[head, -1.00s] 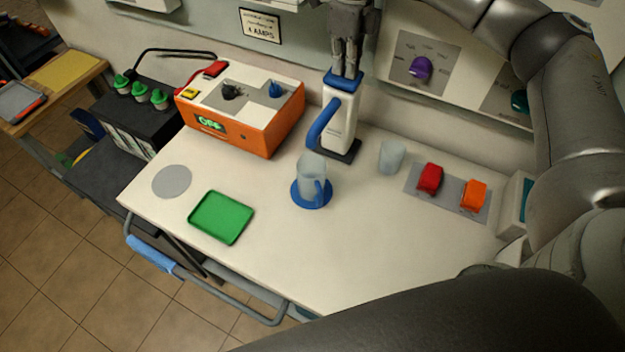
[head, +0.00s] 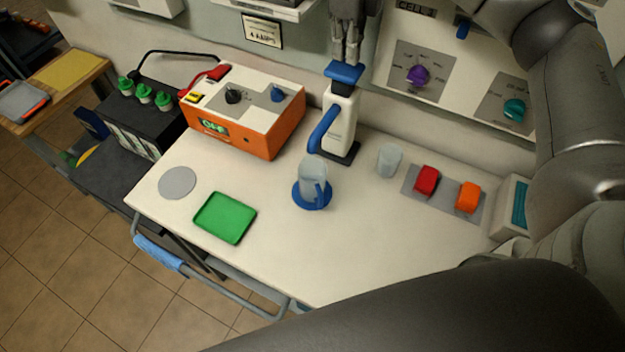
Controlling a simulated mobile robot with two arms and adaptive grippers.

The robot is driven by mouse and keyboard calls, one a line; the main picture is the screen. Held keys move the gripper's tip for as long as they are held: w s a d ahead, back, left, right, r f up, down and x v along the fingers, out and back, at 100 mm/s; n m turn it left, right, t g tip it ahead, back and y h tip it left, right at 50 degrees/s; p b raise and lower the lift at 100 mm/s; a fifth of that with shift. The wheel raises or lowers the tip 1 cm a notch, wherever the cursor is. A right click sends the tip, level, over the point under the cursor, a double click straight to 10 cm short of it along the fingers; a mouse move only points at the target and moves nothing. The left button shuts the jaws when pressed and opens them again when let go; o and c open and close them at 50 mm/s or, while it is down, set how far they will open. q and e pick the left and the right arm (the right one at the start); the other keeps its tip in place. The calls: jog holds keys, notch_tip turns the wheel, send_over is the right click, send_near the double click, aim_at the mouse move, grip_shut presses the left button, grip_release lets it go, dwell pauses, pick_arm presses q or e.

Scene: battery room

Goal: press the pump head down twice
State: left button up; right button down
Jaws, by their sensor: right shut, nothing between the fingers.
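The pump dispenser (head: 340,118) stands upright on its dark base at the back of the white table. It has a white body, a blue spout curving down on its left and a blue pump head (head: 344,73) on top. The head is up, with a dark neck showing below it. My right gripper (head: 347,60) is shut and empty, pointing down right above the head. I cannot tell whether the fingertips touch it. A clear cup (head: 313,176) stands on a blue round coaster (head: 301,201) in front of the pump. My left gripper is not in view.
An orange box (head: 244,139) with knobs stands left of the pump. A green tray (head: 225,218) and grey disc (head: 177,182) lie front left. A second cup (head: 389,160) and a plate with red (head: 427,180) and orange (head: 468,197) switches are right. The front middle is clear.

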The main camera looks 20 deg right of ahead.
aim_at(345, 67)
dwell(0.7)
jog(key=shift+f+b, duration=1.8)
jog(key=shift+f, duration=0.9)
jog(key=shift+s+f, duration=0.2)
jog(key=shift+f, duration=0.2)
jog(key=shift+r, duration=0.35)
jog(key=shift+w+r+p, duration=0.15)
jog(key=shift+r+p, duration=0.5)
jog(key=shift+r, duration=0.15)
jog(key=shift+w+r+p, duration=0.1)
jog(key=shift+r+p, duration=0.9)
jog(key=shift+r, duration=1)
